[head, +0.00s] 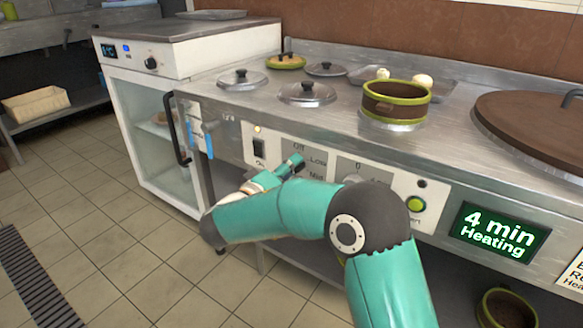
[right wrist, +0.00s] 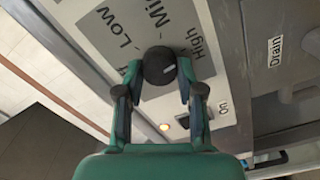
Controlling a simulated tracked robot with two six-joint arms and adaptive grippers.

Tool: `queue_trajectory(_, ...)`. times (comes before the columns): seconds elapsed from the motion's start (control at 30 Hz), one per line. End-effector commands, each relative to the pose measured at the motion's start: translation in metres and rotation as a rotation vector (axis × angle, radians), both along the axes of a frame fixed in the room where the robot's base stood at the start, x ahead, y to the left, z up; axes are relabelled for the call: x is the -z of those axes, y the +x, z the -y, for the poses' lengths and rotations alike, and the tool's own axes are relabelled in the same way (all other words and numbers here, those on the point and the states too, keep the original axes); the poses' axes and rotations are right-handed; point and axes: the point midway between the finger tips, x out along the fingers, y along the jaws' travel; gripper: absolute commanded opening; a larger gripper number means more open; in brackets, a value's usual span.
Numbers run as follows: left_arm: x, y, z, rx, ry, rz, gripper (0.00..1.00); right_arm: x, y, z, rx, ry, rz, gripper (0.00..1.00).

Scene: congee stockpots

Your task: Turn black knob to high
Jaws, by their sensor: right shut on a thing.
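The black knob (right wrist: 160,66) shows in the right wrist view, on a pale panel marked Off, Low, Mid and High. Its white mark lies on its right side in that view, on the side of the High label; I cannot tell if it lines up exactly. My right gripper (right wrist: 157,74) has its fingers on both sides of the knob and is shut on it. In the head view my right gripper (head: 285,169) is at the panel (head: 325,150) and hides the knob. My left gripper is not in view.
An orange lamp (head: 257,128) is lit above a black switch (head: 259,149). A green button (head: 415,204) and a display (head: 499,233) reading "4 min Heating" are to the right. Lids (head: 306,93) and a green-rimmed brown pot (head: 395,101) stand on the counter. A dark door handle (head: 175,130) sticks out left.

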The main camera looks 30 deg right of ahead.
Motion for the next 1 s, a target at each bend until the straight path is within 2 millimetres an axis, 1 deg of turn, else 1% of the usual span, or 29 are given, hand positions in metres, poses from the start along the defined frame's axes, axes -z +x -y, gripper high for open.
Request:
queue_trajectory(0.03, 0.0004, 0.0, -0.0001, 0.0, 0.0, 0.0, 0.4, 0.005, 0.0021, -0.0047, -0.015, 0.012, 0.007, 0.03)
queue_trajectory(0.3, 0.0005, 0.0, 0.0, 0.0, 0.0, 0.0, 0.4, 0.0055, 0.0018, -0.0044, -0.013, 0.037, 0.067, 0.03)
queue_trajectory(0.7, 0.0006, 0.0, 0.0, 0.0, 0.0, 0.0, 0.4, 0.0063, 0.0014, -0.0041, -0.012, 0.041, 0.071, 0.03)
queue_trajectory(0.73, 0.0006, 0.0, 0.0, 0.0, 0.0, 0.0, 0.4, 0.0064, 0.0014, -0.0041, -0.012, 0.041, 0.071, 0.39)
queue_trajectory(0.87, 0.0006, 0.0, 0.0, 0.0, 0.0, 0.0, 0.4, 0.0056, 0.0011, -0.0033, -0.01, 0.04, 0.072, 0.61)
queue_trajectory(0.9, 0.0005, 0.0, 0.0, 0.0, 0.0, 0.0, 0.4, 0.005, 0.001, -0.0028, -0.009, 0.04, 0.073, 0.63)
queue_trajectory(1.0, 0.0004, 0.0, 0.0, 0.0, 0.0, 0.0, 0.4, 0.0037, 0.0005, -0.0016, -0.007, 0.039, 0.076, 0.63)
